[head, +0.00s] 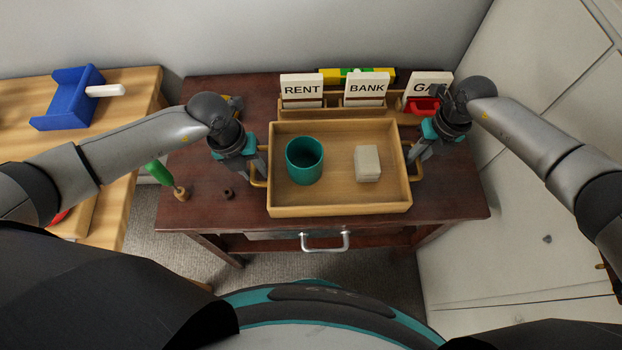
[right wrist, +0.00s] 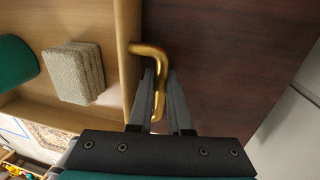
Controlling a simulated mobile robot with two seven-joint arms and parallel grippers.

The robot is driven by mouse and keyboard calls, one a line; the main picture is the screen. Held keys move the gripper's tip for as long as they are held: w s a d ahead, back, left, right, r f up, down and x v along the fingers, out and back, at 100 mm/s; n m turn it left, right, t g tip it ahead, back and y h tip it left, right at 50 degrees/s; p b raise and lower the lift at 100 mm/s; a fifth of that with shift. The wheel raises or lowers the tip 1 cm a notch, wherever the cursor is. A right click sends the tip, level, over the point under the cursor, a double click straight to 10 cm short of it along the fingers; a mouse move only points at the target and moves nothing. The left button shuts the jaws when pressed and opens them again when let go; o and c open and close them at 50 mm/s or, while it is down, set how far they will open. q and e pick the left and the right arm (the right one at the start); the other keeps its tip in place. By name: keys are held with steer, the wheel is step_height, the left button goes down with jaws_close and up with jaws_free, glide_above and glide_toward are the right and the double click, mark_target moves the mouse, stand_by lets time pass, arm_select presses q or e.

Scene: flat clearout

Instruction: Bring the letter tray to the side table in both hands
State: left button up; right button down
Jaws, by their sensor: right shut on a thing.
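The letter tray (head: 340,211) is a shallow light-wood box with a brass handle at each end, on a dark wooden table. It holds a teal cup (head: 304,160) and a small pale block (head: 367,162). My right gripper (head: 416,168) is at the tray's right end; in the right wrist view its fingers (right wrist: 160,95) are shut on the brass handle (right wrist: 150,52). The tray's wall (right wrist: 131,50) and the stacked-looking block (right wrist: 74,72) show there too. My left gripper (head: 250,174) is at the left handle (head: 260,182); its fingers are too small and partly hidden to tell their grip.
Cards marked RENT (head: 301,87) and BANK (head: 366,86) stand in a rack behind the tray. A green-handled tool (head: 160,173) and a small dark knob-like thing (head: 228,194) lie left. A lighter wooden table (head: 118,92) with a blue holder (head: 70,98) stands further left.

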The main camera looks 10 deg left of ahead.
arm_select(q)
steer(key=shift+o, duration=1.1)
arm_select(e)
steer(key=shift+a, duration=0.1)
steer(key=c, duration=0.8)
jaws_free()
steer(key=shift+o, duration=0.2)
steer(key=shift+a, duration=0.1)
arm_select(q)
steer(key=shift+c, duration=1.2)
arm_select(e)
steer(key=shift+c, duration=1.2)
arm_select(q)
steer(key=shift+r, duration=0.15)
arm_select(e)
steer(key=shift+r, duration=0.15)
